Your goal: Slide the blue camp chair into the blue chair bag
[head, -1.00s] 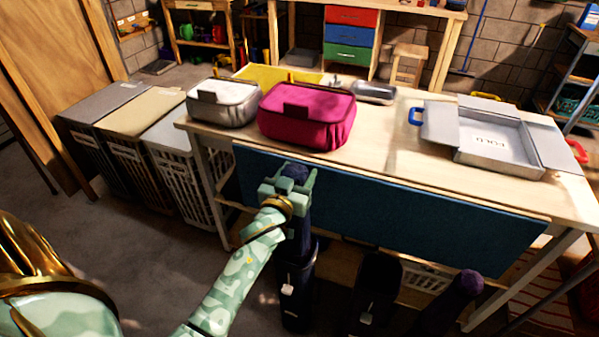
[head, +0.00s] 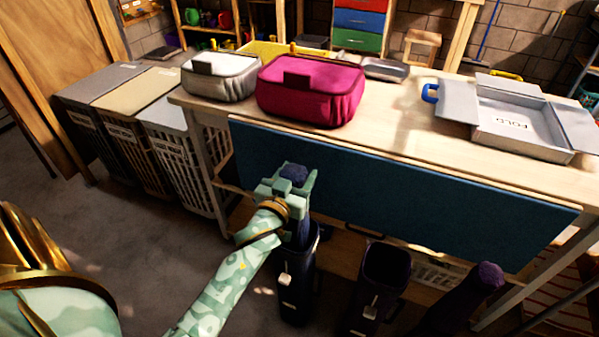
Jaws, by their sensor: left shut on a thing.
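My left gripper (head: 287,183) is shut around the upper end of the blue camp chair (head: 294,172), a dark blue rolled bundle held upright. Below the gripper, the chair runs down into the mouth of a dark blue bag (head: 296,285) with a pale tag, standing on the floor in front of the table. The chair's lower end is hidden by the bag's walls, so I cannot tell how deep it sits. My right gripper is not in view.
A second dark bag (head: 383,280), open and empty-looking, stands to the right, with a purple rolled bundle (head: 483,283) beyond it. The table's blue hanging panel (head: 400,195) is close behind. Laundry hampers (head: 180,150) stand at left; the floor (head: 150,250) there is clear.

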